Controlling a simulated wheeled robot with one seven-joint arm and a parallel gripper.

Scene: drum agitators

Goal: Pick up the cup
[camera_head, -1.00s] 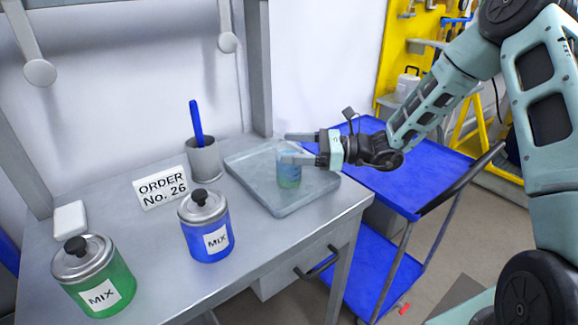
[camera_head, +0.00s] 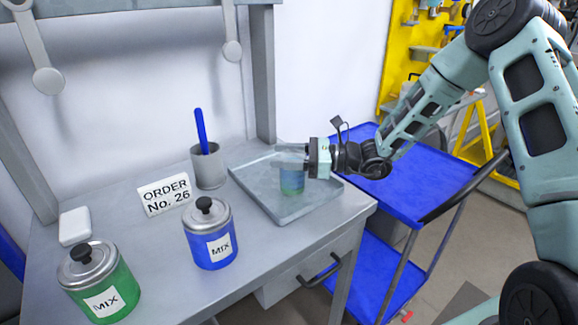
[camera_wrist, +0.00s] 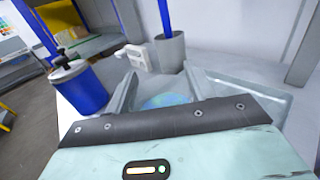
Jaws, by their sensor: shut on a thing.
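The cup (camera_head: 292,182) is small and see-through with blue and green in it. It stands on the grey tray (camera_head: 285,214) at the right of the table. My gripper (camera_head: 290,158) is level with the cup's upper part, its fingers shut on it, and covers part of its rim and side. In the wrist view the cup (camera_wrist: 166,101) shows between the two fingers of my gripper (camera_wrist: 152,92), its lower part hidden by my gripper's body. I cannot see a gap between the cup and the tray.
A grey holder (camera_head: 208,167) with a blue stick stands left of the tray. A blue MIX tin (camera_head: 212,240), a green MIX tin (camera_head: 100,290) and an order sign (camera_head: 165,194) are further left. A blue cart (camera_head: 400,185) stands right of the table.

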